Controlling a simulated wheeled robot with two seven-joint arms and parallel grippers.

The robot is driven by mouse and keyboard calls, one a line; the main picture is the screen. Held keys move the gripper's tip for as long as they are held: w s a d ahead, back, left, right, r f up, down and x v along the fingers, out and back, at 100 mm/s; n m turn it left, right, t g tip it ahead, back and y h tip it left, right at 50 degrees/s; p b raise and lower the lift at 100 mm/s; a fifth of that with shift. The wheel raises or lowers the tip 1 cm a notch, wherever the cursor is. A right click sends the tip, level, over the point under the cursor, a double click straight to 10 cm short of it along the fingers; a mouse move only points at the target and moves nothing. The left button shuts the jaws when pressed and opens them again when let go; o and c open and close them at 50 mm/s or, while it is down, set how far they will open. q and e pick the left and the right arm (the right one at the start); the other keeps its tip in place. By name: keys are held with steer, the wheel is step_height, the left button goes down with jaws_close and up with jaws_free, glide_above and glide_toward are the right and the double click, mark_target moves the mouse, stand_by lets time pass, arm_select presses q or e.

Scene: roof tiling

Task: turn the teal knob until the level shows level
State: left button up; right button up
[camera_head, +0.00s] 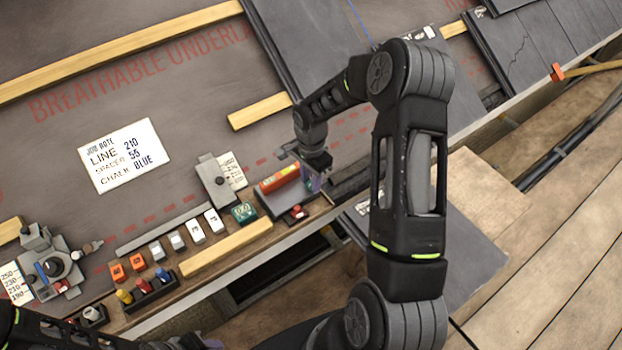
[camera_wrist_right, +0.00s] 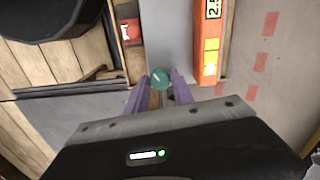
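The teal knob (camera_wrist_right: 160,78) shows in the right wrist view with a pale mark across its top. My right gripper (camera_wrist_right: 161,85) has its purple fingers on either side of the knob, with the tips close to its edges. I cannot tell whether they press on it. The orange-red level (camera_wrist_right: 207,35) lies beside the knob, with a bright window near its end; the bubble is too small to read. In the head view, the level (camera_head: 279,180) lies left of my right gripper (camera_head: 314,182), and the knob is hidden there. Only part of my left arm shows.
A red knob or button (camera_wrist_right: 131,31) stands near the level's tray. A wooden bench strip holds several small blocks and a green block (camera_head: 244,212). A job note (camera_head: 121,156) lies on the underlay. Slate tiles (camera_head: 310,45) and timber battens lie beyond my right arm.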

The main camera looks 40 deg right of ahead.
jaws_close()
steer(key=shift+n, duration=0.5)
